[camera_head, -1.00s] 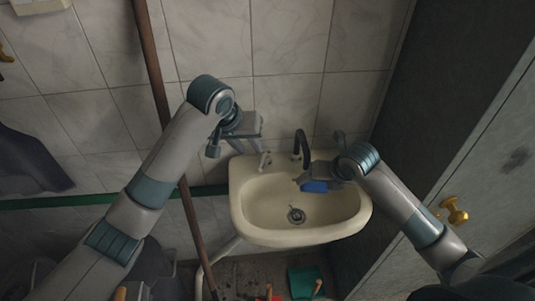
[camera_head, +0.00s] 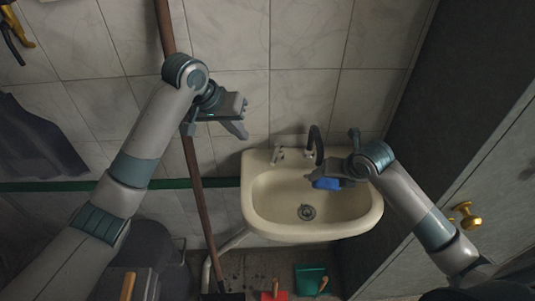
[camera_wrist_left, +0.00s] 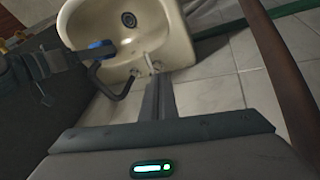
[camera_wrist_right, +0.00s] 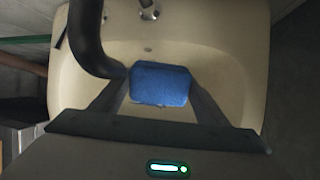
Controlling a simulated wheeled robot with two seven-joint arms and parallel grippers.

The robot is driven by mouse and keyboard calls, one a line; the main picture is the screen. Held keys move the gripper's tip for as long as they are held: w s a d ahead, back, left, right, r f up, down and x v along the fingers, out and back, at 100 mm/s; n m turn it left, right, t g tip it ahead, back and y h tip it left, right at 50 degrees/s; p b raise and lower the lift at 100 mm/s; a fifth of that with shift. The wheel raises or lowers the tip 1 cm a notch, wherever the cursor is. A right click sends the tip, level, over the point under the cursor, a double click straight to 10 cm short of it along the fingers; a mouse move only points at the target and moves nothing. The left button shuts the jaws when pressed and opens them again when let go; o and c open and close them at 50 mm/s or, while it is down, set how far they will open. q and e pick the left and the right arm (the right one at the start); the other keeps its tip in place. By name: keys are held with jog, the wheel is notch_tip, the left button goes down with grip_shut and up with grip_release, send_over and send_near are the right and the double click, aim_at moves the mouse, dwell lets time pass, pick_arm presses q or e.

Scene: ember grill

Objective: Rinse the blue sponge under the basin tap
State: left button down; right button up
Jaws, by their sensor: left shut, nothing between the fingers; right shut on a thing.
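The blue sponge (camera_head: 326,184) is held between the fingers of my right gripper (camera_head: 318,178), over the back part of the cream basin (camera_head: 262,222). In the right wrist view the sponge (camera_wrist_right: 160,84) sits between both fingers, beside the black tap spout (camera_wrist_right: 87,40). The spout (camera_head: 316,146) curves up at the basin's back edge. I can make out no water stream. A pale tap handle (camera_head: 279,153) stands left of the spout. My left gripper (camera_head: 240,131) is shut and empty, above and left of the handle, apart from it.
A brown pole (camera_head: 196,180) stands left of the basin, close to my left arm. A dark panel with a brass knob (camera_head: 466,212) is on the right. A green dustpan (camera_head: 311,279) and a red item (camera_head: 274,295) lie on the floor below the basin.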

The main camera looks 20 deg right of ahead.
jog(key=shift+a, duration=0.1)
pick_arm(q)
jog(key=w+a+r+m+h, duration=0.1)
jog(key=w+a+r+h, duration=0.1)
jog(key=a+r, duration=0.3)
jog(key=a, duration=0.2)
jog(key=shift+a+r+g, duration=0.15)
jog(key=shift+a+g, duration=0.2)
jog(key=shift+g, duration=0.05)
send_near(276, 154)
notch_tip(276, 154, down, 4)
jog(key=w+a, duration=0.2)
jog(key=a, duration=0.1)
jog(key=d, duration=0.1)
jog(key=s+d+f, duration=0.1)
jog(key=d, duration=0.1)
jog(key=shift+s+f, duration=0.2)
jog(key=shift+s+d+f, duration=0.1)
jog(key=shift+s+d, duration=0.3)
jog(key=shift+d, duration=0.25)
